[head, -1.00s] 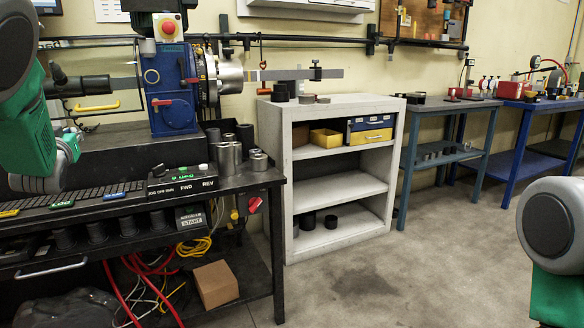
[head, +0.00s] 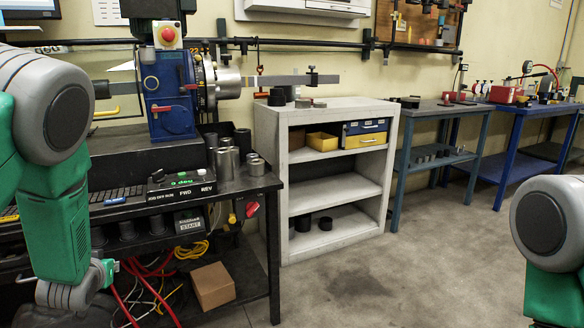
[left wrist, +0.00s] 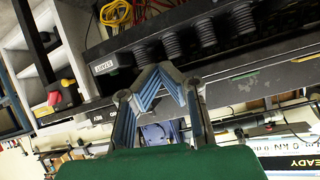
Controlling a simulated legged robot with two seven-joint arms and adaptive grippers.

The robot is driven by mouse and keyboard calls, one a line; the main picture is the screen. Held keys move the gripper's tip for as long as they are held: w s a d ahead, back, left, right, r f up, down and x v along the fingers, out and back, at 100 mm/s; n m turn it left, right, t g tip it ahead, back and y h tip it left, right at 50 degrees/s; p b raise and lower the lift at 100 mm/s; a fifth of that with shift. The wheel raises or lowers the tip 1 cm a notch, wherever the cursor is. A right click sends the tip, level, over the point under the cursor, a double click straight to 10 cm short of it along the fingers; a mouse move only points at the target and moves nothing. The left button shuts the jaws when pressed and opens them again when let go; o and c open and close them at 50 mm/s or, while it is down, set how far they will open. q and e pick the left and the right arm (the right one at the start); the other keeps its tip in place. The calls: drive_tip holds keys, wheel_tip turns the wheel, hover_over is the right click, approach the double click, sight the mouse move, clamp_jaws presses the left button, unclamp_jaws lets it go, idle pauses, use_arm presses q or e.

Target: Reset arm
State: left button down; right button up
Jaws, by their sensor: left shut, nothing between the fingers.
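My left arm (head: 52,175) comes in from the left in the head view, bent downward in front of the black bench.
The black bench (head: 262,182) carries a blue machine (head: 168,95), a control box (head: 180,186) and metal cylinders (head: 228,160). A grey shelf (head: 335,183) stands beside it. A cardboard box (head: 212,285) and red hoses lie low under the bench. The floor (head: 400,280) in front is clear.

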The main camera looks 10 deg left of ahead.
use_arm(q)
drive_tip(key=s+d+f+m+g+h+p, duration=0.1)
drive_tip(key=s+d+f+g, duration=0.1)
drive_tip(key=s+d+f, duration=0.4)
drive_tip(key=s+d+f+m+g+h+p, duration=0.1)
drive_tip(key=s+d+f+g+h, duration=0.1)
drive_tip(key=s+d+f, duration=0.5)
drive_tip(key=s+d+f+m+g+h+p, duration=0.1)
drive_tip(key=s+d+g, duration=0.2)
drive_tip(key=s, duration=0.8)
drive_tip(key=s+d+f+m+g+h+p, duration=0.1)
drive_tip(key=s+d+g, duration=0.2)
drive_tip(key=s, duration=0.9)
drive_tip(key=shift+s+d+f+h, duration=0.25)
drive_tip(key=shift+s+d+h, duration=0.05)
drive_tip(key=shift+d, duration=0.9)
